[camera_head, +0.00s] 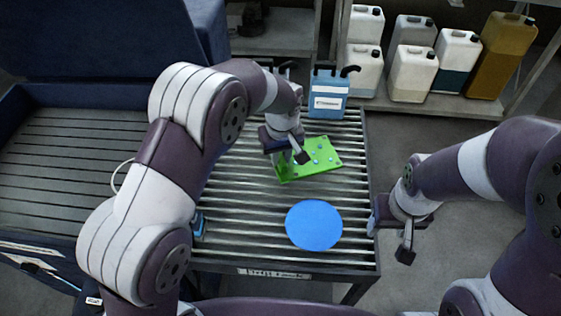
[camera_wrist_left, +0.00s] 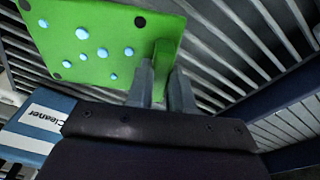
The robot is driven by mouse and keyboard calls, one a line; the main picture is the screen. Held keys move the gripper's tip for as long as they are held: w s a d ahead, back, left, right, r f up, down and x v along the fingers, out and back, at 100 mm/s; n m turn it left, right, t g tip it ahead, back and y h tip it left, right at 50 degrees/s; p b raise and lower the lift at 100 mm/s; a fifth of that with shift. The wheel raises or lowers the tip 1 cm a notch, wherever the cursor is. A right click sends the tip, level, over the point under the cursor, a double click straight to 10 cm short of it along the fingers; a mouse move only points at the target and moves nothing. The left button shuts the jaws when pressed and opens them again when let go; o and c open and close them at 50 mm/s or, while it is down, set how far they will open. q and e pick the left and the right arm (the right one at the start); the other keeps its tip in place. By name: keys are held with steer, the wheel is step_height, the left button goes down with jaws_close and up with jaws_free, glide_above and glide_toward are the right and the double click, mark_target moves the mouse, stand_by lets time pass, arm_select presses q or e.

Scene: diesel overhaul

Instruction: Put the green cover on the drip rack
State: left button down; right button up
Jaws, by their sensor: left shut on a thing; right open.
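The green cover (camera_head: 322,157) is a flat plate with holes and blue spots, at the upper middle of the slatted drip rack (camera_head: 265,225) in the head view. My left gripper (camera_head: 293,158) is shut on its left edge. In the left wrist view, the two fingers (camera_wrist_left: 165,85) close on an upright green tab of the cover (camera_wrist_left: 95,40). The cover is over the slats; I cannot tell whether it touches them. My right gripper (camera_head: 390,225) is open and empty, beyond the rack's right edge.
A blue disc (camera_head: 314,225) lies on the front slats. A blue cleaner container (camera_head: 328,93) stands at the rack's back edge and also shows in the wrist view (camera_wrist_left: 40,125). Several jugs stand on shelving behind. A dark open-lidded bin (camera_head: 60,165) adjoins at left.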

arm_select(q)
step_height(320, 180, down, 4)
steer(key=shift+w+r+p, duration=0.1)
steer(key=shift+r+p, duration=0.05)
steer(key=shift+p, duration=0.2)
steer(key=shift+f, duration=0.2)
steer(key=c, duration=1)
jaws_free()
steer(key=shift+r, duration=0.2)
steer(key=r, duration=0.4)
steer(key=s+r, duration=0.1)
steer(key=r, duration=0.3)
steer(key=r+b, duration=0.1)
steer(key=r, duration=0.2)
steer(key=shift+s+d+r, duration=0.2)
steer(key=shift+s+r, duration=0.05)
steer(key=shift+r, duration=0.15)
